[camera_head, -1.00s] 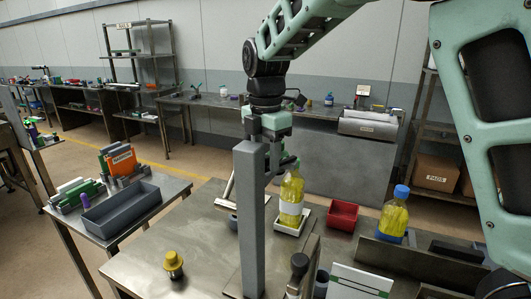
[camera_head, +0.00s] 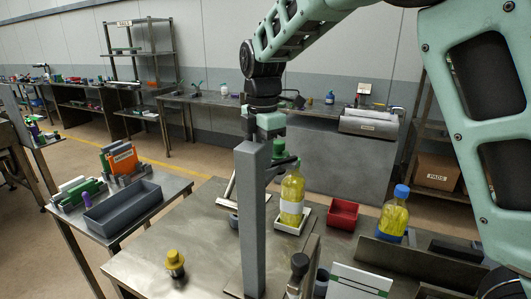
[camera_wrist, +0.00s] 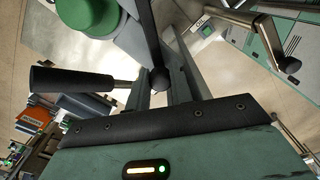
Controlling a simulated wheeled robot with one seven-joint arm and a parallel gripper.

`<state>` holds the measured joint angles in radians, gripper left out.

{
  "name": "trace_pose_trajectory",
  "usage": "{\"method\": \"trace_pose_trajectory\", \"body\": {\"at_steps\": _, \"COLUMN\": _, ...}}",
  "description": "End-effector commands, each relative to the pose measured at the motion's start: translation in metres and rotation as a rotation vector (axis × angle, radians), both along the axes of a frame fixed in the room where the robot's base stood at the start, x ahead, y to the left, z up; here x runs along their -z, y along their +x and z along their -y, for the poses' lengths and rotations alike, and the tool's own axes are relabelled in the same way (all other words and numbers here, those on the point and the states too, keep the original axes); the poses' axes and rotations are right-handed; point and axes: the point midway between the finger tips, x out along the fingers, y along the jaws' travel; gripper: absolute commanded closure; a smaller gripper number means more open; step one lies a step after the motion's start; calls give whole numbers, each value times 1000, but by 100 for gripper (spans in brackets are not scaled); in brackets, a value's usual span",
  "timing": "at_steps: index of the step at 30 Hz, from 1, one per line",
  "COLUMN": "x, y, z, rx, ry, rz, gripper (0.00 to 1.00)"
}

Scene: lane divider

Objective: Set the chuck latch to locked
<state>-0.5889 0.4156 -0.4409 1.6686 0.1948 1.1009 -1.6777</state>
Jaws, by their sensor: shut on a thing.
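My gripper (camera_wrist: 165,85) is at the top of a grey upright post (camera_head: 252,220) in the head view, where the post hides its fingers. In the wrist view the fingers close around the round black end of a thin dark lever (camera_wrist: 154,35), which I take to be the chuck latch. A green round knob (camera_wrist: 85,14) is close by at the upper left; it also shows beside the post in the head view (camera_head: 279,147). A black handle (camera_wrist: 70,78) on a metal rod lies left of the fingers. I cannot read whether the latch is locked.
On the bench stand a yellow bottle (camera_head: 291,196) in a white tray, a red bin (camera_head: 343,214), a blue-capped bottle (camera_head: 394,213) and a yellow knobbed piece (camera_head: 175,263). A grey bin (camera_head: 122,208) sits on the left side table. The bench's left front is mostly clear.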

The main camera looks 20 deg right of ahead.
Motion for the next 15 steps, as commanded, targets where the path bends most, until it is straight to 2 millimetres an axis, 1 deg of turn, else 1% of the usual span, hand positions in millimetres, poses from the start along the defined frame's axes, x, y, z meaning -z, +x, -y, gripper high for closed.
{"method": "trace_pose_trajectory", "body": {"at_steps": 1, "x": -2, "y": 4, "z": 0, "rx": 35, "ry": -1, "rz": 0, "gripper": 100}}
{"method": "trace_pose_trajectory", "body": {"at_steps": 7, "x": -3, "y": 20, "z": -1, "rx": 216, "ry": 0, "rz": 0, "gripper": 100}}
{"method": "trace_pose_trajectory", "body": {"at_steps": 15, "x": -3, "y": 43, "z": 3, "rx": 473, "ry": 0, "rz": 1, "gripper": 100}}
